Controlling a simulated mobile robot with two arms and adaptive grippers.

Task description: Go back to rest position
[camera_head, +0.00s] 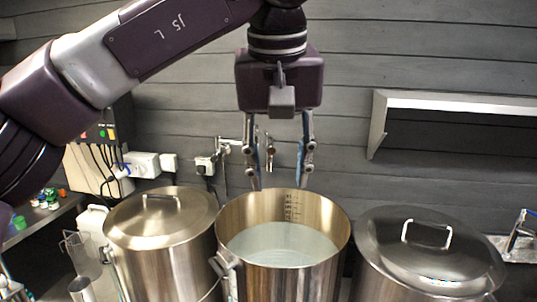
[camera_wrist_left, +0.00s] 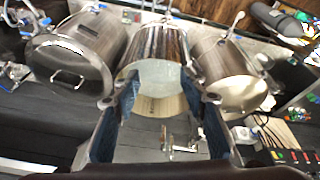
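My left gripper (camera_head: 279,172) comes down from the arm that enters at the left and hangs above the back rim of the open middle pot. Its two fingers are spread wide with nothing between them. In the left wrist view the gripper (camera_wrist_left: 158,115) also shows apart and empty, with the pot (camera_wrist_left: 158,50) beyond it. The steel pot (camera_head: 230,222) holds a pale, cloudy liquid (camera_head: 283,246) and has level marks on its inner wall.
A lidded pot (camera_head: 162,240) stands left of the open one and another lidded pot (camera_head: 425,250) stands right. A grey shelf (camera_head: 455,102) juts from the wall at the right. A control box (camera_head: 100,155) with cables and wall sockets (camera_head: 142,164) are at the left.

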